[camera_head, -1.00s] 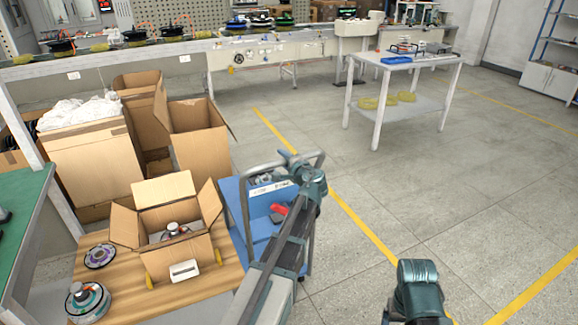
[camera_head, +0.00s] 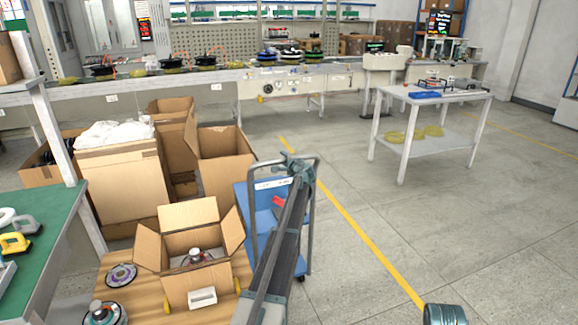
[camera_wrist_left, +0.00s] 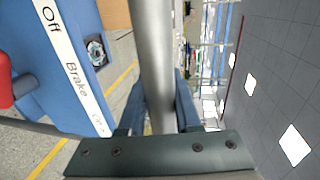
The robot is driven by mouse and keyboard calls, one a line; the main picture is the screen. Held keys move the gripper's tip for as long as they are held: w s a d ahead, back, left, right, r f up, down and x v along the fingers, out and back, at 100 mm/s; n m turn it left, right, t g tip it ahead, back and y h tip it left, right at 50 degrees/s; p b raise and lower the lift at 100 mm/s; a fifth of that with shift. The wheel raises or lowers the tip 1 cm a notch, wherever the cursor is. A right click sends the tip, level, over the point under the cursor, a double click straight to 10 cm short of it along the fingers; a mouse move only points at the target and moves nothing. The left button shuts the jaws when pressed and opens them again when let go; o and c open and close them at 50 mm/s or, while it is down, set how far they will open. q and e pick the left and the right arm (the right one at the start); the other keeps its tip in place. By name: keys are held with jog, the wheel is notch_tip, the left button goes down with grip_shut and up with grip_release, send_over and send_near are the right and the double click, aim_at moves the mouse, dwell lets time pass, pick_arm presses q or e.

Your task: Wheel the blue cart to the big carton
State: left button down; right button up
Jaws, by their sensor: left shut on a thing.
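The blue cart (camera_head: 263,222) stands just right of the open small box, with a grey tubular handle (camera_head: 316,187) and a white label strip on its blue panel. My left gripper (camera_head: 298,164) is shut on the handle at its top. In the left wrist view the grey handle tube (camera_wrist_left: 157,60) runs between the two fingers, and the blue panel's strip reads "Off" and "Brake". Large cartons stand left of the cart: one heaped with white material (camera_head: 122,190) and an open one (camera_head: 220,165). Which is the big carton I cannot tell. My right gripper is outside the views.
A wooden surface (camera_head: 145,300) left of the cart holds the open small box (camera_head: 190,245) and round motor parts. A green table (camera_head: 45,235) is at far left. A white table (camera_head: 440,100) stands at back right.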

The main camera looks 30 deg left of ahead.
pick_arm(q)
jog(key=shift+r+x, duration=0.1)
jog(key=shift+x, duration=0.5)
jog(key=shift+r+x, duration=0.15)
jog(key=shift+x, duration=0.45)
jog(key=c, duration=0.6)
grip_release()
jog(key=p+v, duration=0.2)
jog(key=v, duration=1.1)
jog(key=shift+s+d+p, duration=0.15)
jog(key=shift+d+p, duration=0.15)
jog(key=shift+d, duration=0.05)
